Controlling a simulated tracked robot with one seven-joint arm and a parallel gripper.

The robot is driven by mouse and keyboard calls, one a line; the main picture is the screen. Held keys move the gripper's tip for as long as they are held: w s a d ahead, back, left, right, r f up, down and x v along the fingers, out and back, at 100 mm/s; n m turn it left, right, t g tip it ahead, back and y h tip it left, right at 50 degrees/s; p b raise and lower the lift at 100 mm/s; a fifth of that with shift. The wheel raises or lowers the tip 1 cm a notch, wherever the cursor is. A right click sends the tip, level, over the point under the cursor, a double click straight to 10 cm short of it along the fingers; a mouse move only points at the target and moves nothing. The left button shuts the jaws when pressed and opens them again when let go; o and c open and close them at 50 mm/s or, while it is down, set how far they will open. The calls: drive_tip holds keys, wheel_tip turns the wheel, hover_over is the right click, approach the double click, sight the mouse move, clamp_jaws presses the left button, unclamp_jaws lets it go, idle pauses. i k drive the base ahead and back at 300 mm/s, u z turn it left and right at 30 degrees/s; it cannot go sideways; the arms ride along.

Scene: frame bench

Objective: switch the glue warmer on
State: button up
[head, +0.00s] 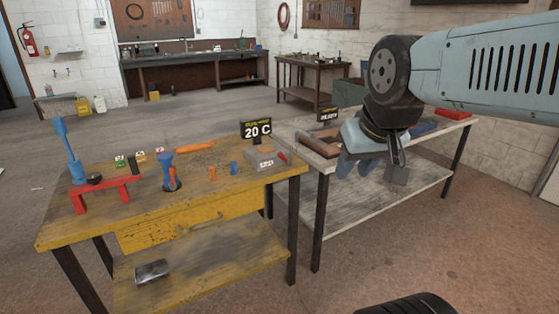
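A small grey box (264,160) with a white label sits at the right end of the yellow bench; it looks like the glue warmer, though its label is too small to read. A small red part (282,157), perhaps its switch, shows at its right side. A black sign (256,130) reading "20 C" stands just behind it. My gripper (397,172) hangs over the pale bench, well to the right of the box and apart from it. Its fingers are seen nearly edge-on, so I cannot tell whether they are open or shut.
The yellow bench (118,222) also bears a red stand (105,192), a blue upright tool (166,165), an orange-handled tool (195,147) and small blue pieces. The pale bench (345,208) adjoins it at right, with a brown tray (318,143) and another sign (327,115).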

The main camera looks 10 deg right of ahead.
sight(288, 162)
drive_tip(key=u, duration=0.1)
drive_tip(key=i, duration=0.9)
drive_tip(key=z, duration=0.1)
